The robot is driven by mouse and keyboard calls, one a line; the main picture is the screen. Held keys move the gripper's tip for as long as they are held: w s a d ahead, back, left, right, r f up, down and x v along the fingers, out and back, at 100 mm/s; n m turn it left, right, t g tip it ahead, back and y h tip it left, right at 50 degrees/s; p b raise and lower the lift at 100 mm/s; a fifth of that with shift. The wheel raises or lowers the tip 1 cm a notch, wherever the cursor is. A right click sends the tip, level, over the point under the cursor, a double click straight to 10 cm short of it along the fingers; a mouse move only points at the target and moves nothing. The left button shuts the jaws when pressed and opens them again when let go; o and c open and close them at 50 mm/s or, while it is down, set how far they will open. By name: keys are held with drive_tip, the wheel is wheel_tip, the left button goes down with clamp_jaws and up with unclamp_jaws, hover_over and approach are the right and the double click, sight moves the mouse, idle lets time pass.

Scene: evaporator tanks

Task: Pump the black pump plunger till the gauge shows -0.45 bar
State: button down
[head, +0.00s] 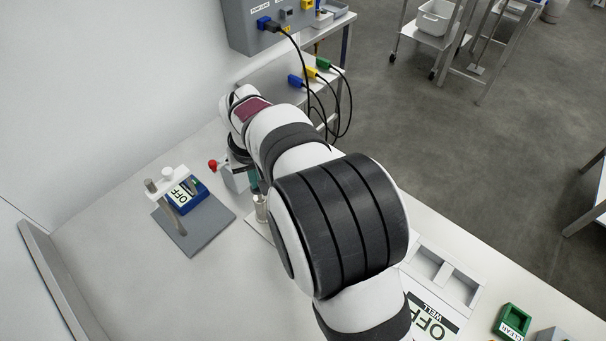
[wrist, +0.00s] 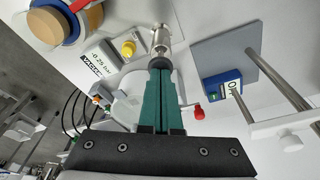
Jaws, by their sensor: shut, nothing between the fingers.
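The vacuum gauge (wrist: 101,61) in the wrist view has a white display that reads -0.25 bar. The pump's metal cylinder (wrist: 160,38) stands beyond my fingertips, with the black plunger top (wrist: 157,63) right at them. My gripper (wrist: 160,70) has its teal fingers shut together with nothing between them. The tips are at or against the plunger top; I cannot tell whether they touch. In the head view my arm hides most of the pump; the cylinder (head: 261,209) shows beside it.
A red knob (wrist: 198,112) and a yellow knob (wrist: 128,48) are near my fingers. A blue unit reading OFF (head: 186,194) stands on a grey plate with posts to the left. Black cables (head: 326,108) hang behind my arm.

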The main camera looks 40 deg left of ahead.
drive_tip(key=shift+d+x, duration=0.2)
drive_tip(key=shift+x, duration=1.05)
drive_tip(key=shift+a+v, duration=0.2)
drive_tip(key=shift+v, duration=1)
drive_tip(key=shift+a+v, duration=0.2)
drive_tip(key=shift+v, duration=1)
drive_tip(key=shift+w, duration=0.1)
drive_tip(key=shift+s+d+x, duration=0.15)
drive_tip(key=shift+d+x, duration=0.05)
drive_tip(key=shift+x, duration=1)
drive_tip(key=shift+s+d+x, duration=0.1)
drive_tip(key=shift+d+x, duration=0.1)
drive_tip(key=shift+x, duration=1.05)
drive_tip(key=shift+w+a+v, duration=0.15)
drive_tip(key=shift+a+v, duration=0.05)
drive_tip(key=shift+v, duration=1)
drive_tip(key=shift+w+a+v, duration=0.1)
drive_tip(key=shift+a+v, duration=0.1)
drive_tip(key=shift+v, duration=1)
drive_tip(key=shift+d+x, duration=0.1)
drive_tip(key=shift+x, duration=0.55)
drive_tip(key=shift+d+x, duration=0.15)
drive_tip(key=shift+x, duration=0.55)
drive_tip(key=shift+a+v, duration=0.1)
drive_tip(key=shift+v, duration=0.6)
drive_tip(key=shift+a+v, duration=0.15)
drive_tip(key=shift+v, duration=0.6)
